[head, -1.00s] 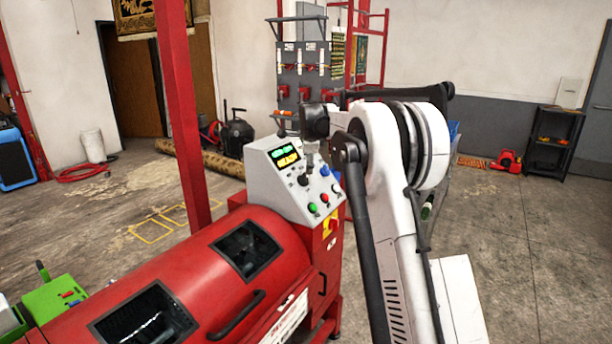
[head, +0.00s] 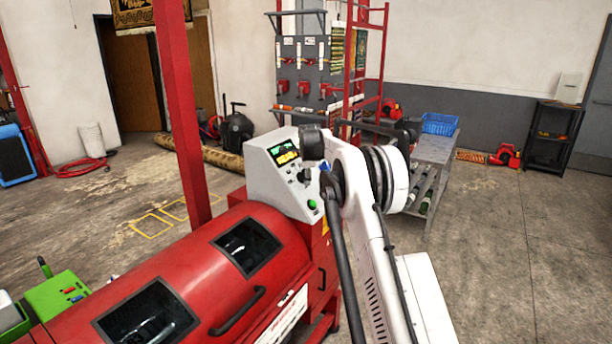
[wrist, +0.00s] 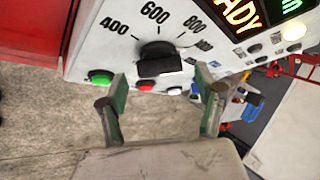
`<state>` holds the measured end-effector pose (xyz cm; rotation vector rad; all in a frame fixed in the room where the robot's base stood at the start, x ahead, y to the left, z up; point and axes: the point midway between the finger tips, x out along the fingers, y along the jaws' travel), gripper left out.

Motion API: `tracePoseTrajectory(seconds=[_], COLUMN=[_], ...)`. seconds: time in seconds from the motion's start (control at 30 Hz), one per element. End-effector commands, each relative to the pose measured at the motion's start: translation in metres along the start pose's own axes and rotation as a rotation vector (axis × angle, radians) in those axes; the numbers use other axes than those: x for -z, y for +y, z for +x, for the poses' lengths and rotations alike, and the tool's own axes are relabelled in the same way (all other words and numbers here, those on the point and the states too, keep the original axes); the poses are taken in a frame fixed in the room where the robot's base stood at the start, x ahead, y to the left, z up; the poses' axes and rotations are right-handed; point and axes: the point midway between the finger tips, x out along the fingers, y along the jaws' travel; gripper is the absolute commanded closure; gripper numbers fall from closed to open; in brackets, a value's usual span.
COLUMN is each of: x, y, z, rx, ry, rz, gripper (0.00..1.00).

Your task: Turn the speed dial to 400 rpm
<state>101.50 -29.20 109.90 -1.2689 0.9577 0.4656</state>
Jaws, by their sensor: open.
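The speed dial (wrist: 159,62) is a black knob on a white control panel (wrist: 95,55) in the wrist view. Its scale shows 400 to the upper left, 600 above, 800 to the upper right and a blurred mark further right. I cannot tell surely which mark the dial points to. My gripper (wrist: 159,74) is open, with one green-sided finger on each side just below the dial. The fingers look apart from the knob, with nothing between them. In the head view my arm's end covers part of the panel (head: 262,183), and my fingers are not clear.
A green button (wrist: 100,76), a red button (wrist: 146,86) and a white button (wrist: 175,90) sit below the dial. A lit display (wrist: 243,14) is at upper right. The panel stands on a red drum machine (head: 190,275).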

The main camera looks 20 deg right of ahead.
Motion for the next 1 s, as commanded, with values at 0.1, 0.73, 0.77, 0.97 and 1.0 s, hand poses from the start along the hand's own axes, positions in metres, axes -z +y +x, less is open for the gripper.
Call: tracePoseTrajectory(seconds=[0.1, 0.73, 0.77, 0.97, 1.0], x=[0.000, 0.000, 0.000, 0.000, 0.000], y=[-0.001, 0.000, 0.000, 0.000, 0.000], z=[0.013, 0.032, 0.032, 0.032, 0.032], rx=[0.000, 0.000, 0.000, 0.000, 0.000], ry=[0.000, 0.000, 0.000, 0.000, 0.000], rz=[0.000, 0.000, 0.000, 0.000, 0.000], gripper=[0.33, 0.36, 0.40, 0.67, 0.72])
